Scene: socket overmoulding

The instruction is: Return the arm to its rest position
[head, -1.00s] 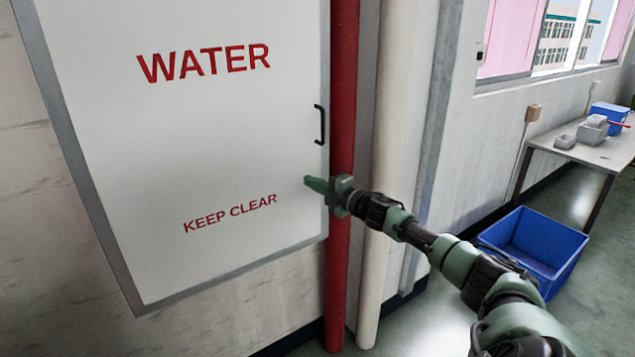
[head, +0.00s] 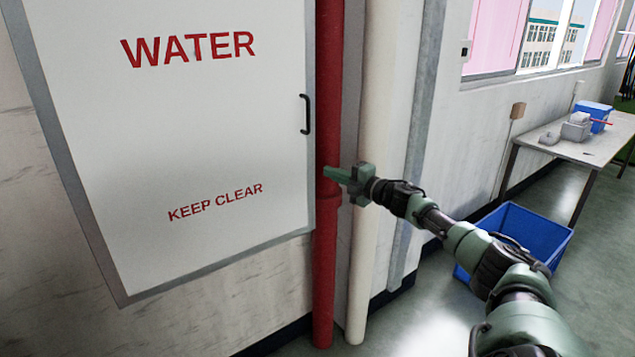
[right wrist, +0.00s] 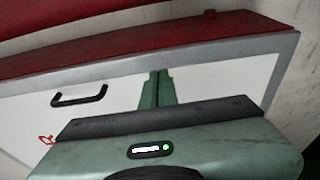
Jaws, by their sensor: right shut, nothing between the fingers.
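My right gripper (head: 334,174) is shut and empty. In the head view its tips appear in front of the red pipe, right of the white water cabinet (head: 200,120) and below the cabinet's black handle (head: 306,114). In the right wrist view the fingers (right wrist: 156,88) are together, with the white cabinet door (right wrist: 215,80) and its handle (right wrist: 80,96) beyond them. I cannot tell how far the tips are from the pipe. My left gripper is not in view.
A red pipe (head: 326,270) and a cream pipe (head: 362,290) run down the wall beside the cabinet. A blue bin (head: 545,232) stands on the floor behind my right arm. A table (head: 560,146) with a blue box (head: 597,110) is at the back right.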

